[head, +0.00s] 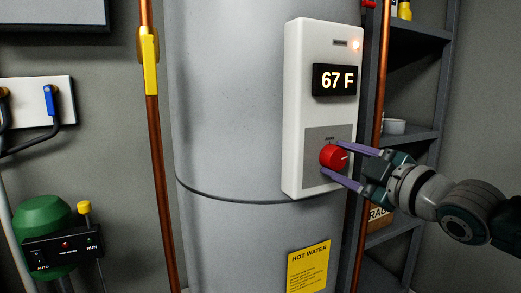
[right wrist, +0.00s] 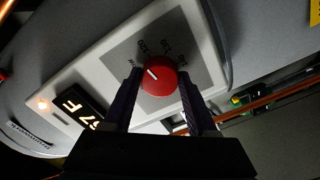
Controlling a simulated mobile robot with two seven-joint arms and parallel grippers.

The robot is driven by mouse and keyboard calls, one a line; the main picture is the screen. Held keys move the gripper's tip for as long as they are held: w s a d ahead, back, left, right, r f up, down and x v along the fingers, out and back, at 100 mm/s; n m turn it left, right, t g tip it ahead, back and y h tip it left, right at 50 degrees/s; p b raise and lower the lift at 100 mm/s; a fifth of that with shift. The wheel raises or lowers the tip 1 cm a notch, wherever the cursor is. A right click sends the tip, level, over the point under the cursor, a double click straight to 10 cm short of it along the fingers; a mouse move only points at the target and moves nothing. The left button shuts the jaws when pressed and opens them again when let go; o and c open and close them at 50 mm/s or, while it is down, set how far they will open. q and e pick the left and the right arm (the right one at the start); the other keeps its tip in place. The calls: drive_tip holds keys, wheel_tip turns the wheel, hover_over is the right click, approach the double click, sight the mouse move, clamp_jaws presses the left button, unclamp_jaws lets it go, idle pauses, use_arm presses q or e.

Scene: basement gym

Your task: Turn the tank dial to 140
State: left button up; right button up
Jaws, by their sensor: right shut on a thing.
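The red tank dial (head: 333,157) sits on a grey plate low on the white control panel (head: 299,110) of the tank. The display (head: 335,80) above it reads 67 F, and a small orange light glows at the panel's top right. My right gripper (head: 341,160) has its two purple fingers on either side of the dial, shut on it. In the right wrist view the dial (right wrist: 159,75) lies between the fingertips, with a white pointer line and partly hidden numbers around it. My left gripper is not in view.
The grey tank (head: 235,100) stands behind the panel, with copper pipes at both sides. A dark shelf (head: 415,130) is behind my right arm. A green pump (head: 42,225) and a white wall box (head: 30,100) are at left.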

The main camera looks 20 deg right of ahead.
drive_tip(key=m+p, duration=0.1)
drive_tip(key=m, duration=0.3)
drive_tip(key=shift+m, duration=0.3)
drive_tip(key=m+p, duration=0.1)
drive_tip(key=m, duration=0.9)
drive_tip(key=shift+f, duration=0.1)
drive_tip(key=m, duration=0.5)
drive_tip(key=shift+a+b, duration=0.1)
drive_tip(key=shift+b, duration=0.2)
drive_tip(key=shift+m, duration=0.3)
drive_tip(key=o, duration=1.4)
drive_tip(key=shift+c, duration=0.2)
